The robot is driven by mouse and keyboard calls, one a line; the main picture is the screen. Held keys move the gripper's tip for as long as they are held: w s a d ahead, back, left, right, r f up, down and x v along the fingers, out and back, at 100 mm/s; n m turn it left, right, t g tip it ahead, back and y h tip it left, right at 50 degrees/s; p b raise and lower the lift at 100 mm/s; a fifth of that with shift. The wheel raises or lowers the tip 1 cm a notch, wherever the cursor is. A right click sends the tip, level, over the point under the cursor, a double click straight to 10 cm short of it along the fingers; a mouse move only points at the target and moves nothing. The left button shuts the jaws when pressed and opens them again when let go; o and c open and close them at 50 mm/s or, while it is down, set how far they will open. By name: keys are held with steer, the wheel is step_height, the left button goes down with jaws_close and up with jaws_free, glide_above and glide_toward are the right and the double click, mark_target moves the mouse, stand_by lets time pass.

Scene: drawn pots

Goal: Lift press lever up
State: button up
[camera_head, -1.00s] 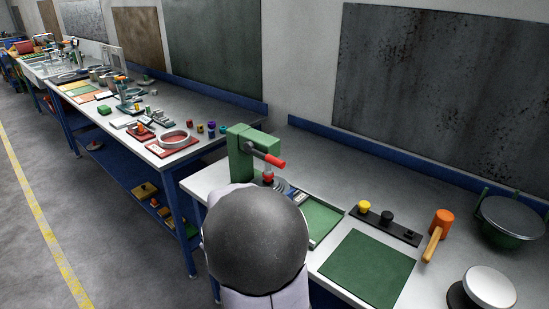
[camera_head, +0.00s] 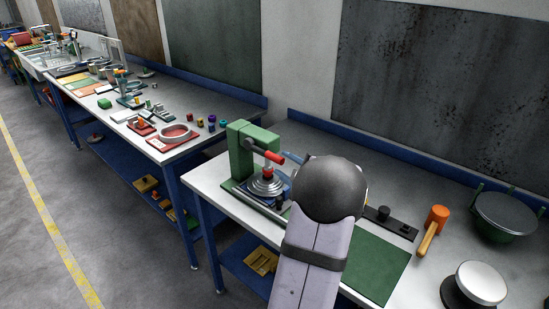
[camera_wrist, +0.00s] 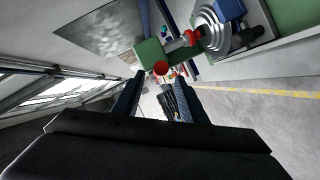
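The press has a green frame (camera_head: 240,150) and stands on the near bench with stepped metal discs (camera_head: 268,184) below its head. Its lever has a red handle (camera_head: 274,157) that points right and tilts slightly down. In the wrist view the handle's round red end (camera_wrist: 160,68) shows nearly end-on, just past the fingertips and roughly between them. The green frame (camera_wrist: 150,50) is behind it. My gripper (camera_wrist: 157,83) is open and empty, its two dark fingers apart. In the head view my arm hides the gripper.
Right of my arm are a green mat (camera_head: 378,262), a dark strip with knobs (camera_head: 390,222), an orange mallet (camera_head: 435,222), a white-topped button (camera_head: 481,283) and a dark green pot (camera_head: 508,215). A second bench with small parts (camera_head: 175,133) stands left.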

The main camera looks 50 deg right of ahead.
mark_target(278, 160)
steer(key=shift+p+x, duration=1.35)
steer(key=shift+x, duration=2.2)
jaws_close()
